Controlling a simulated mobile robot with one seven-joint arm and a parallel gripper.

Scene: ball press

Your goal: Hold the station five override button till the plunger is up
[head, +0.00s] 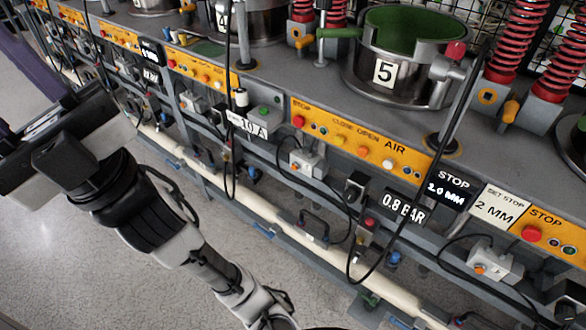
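Station five is a round metal pot (365,72) marked 5 on a white plate, with a green inside. A yellow control panel (362,140) labelled CLOSE, OPEN and AIR sits on the bench front below it, with a red stop button and several smaller buttons. A small grey box (308,163) with an orange-looking button hangs under this panel; I cannot tell whether it is the override button. I cannot make out a plunger. My gripper (45,130) is at the far left, well away from station five and touching none of its controls. Its fingertips are not clear.
Black cables hang before the bench. A similar grey box (492,262) hangs below the right-hand panel (553,235). Signs read 10 A (248,125), 0.8 BAR (404,208) and 2 MM (495,208). A pale pipe (290,228) runs low along the front. The floor (90,255) at lower left is clear.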

